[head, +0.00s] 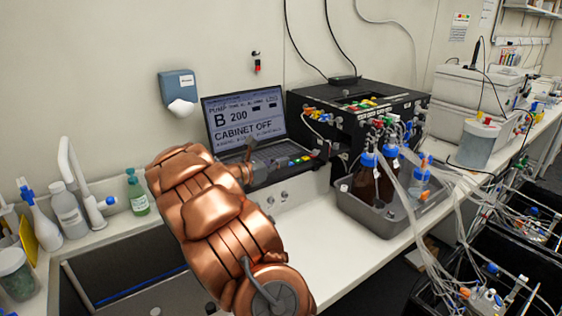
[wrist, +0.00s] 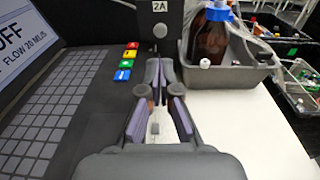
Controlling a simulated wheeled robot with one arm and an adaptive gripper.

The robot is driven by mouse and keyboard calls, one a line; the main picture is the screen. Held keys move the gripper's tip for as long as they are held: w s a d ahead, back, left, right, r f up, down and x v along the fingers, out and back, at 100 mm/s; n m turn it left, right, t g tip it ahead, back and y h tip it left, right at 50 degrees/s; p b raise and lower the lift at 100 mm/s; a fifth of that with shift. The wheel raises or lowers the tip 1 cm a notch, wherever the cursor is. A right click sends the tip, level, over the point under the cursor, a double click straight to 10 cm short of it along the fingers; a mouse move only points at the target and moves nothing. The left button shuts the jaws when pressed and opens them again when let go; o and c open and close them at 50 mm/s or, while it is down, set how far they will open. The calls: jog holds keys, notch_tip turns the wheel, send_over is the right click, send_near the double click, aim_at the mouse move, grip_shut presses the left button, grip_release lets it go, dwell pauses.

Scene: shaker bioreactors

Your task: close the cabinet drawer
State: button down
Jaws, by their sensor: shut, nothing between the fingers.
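The black cabinet (head: 350,110) stands on the bench against the wall, with a screen (head: 245,117) reading "CABINET OFF" at its left. A keyboard panel with coloured buttons (head: 295,160) juts out below the screen. I cannot tell for sure which part is the drawer. My gripper (wrist: 157,68) is shut and empty in the wrist view. Its tips point at a dark upright face labelled 2A (wrist: 159,14), right of the keyboard (wrist: 50,125); I cannot tell whether they touch it. In the head view my copper arm hides most of the gripper and part of the keyboard.
A grey tray (head: 385,222) with brown bottles and tubing stands close on the right. A sink (head: 130,265), spray bottle and green bottle (head: 137,195) are at left. White bench top (head: 318,245) is bare in front of the panel. Black bins with tubing are at far right.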

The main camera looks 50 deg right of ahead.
aim_at(314, 153)
jog(key=p+x, duration=0.3)
jog(key=x, duration=0.8)
jog(key=shift+s, duration=0.1)
